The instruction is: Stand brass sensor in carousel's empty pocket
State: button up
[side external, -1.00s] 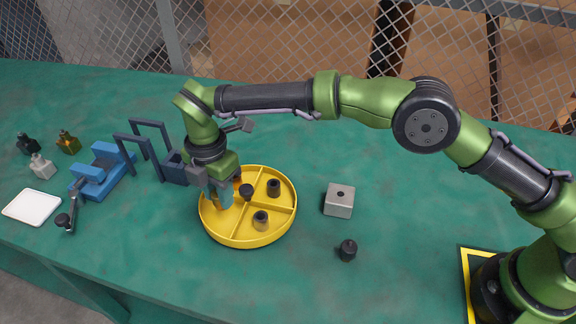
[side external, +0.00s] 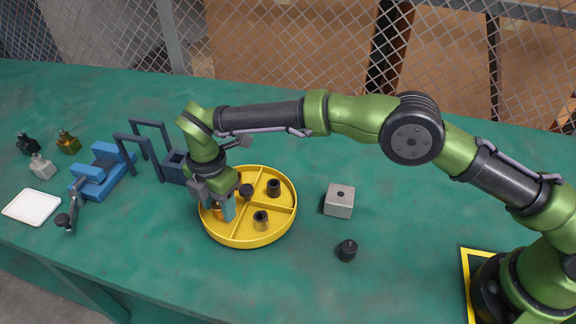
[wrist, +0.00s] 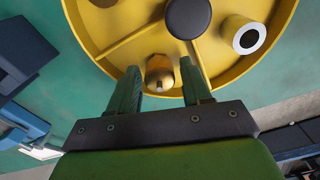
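The yellow round carousel (side external: 285,215) is divided by ribs around a dark centre knob (side external: 246,191). The brass sensor (wrist: 159,73) appears in the wrist view inside a pocket near the rim, between my fingers; it also shows low between them in the side view (side external: 217,211). My gripper (wrist: 160,80) points down into that left pocket. Its fingers are apart, with a narrow gap visible on each side of the sensor. A dark-topped cylinder (side external: 261,219) stands in the near pocket and a dark one (side external: 273,187) in the right pocket. My gripper partly hides the far-left side.
A grey block with a hole (side external: 339,201) and a small black part (side external: 347,250) lie right of the carousel. A dark-blue frame (side external: 150,150), blue fixture (side external: 102,172), white plate (side external: 31,207) and several small bottle-like parts stand left. The bench in front of the carousel is clear.

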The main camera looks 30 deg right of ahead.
aim_at(218, 204)
jog(key=shift+o, duration=0.6)
jog(key=shift+r, duration=0.1)
notch_tip(218, 204, up, 12)
jog(key=w+d+r+m+t+y, duration=0.1)
jog(key=d+r+m, duration=0.5)
jog(key=d+r, duration=0.5)
jog(key=s+d+r+m+t, duration=0.1)
jog(key=s+d+r+m, duration=0.2)
jog(key=d, duration=0.2)
jog(key=s+d+r+m+t, duration=0.1)
jog(key=s+d+r+m, duration=0.1)
jog(key=d+m, duration=0.3)
jog(key=s+d+f+m+t, duration=0.2)
jog(key=s+d+f+m, duration=0.1)
jog(key=s+d+m, duration=0.3)
jog(key=s+d+f+m+t+y, duration=0.1)
jog(key=s+d+f+m+t, duration=0.1)
jog(key=s+d+f+m, duration=0.2)
jog(key=s+d+m, duration=0.3)
jog(key=s+d, duration=0.1)
jog(key=s, duration=0.3)
jog(key=shift+s+d+m, duration=0.3)
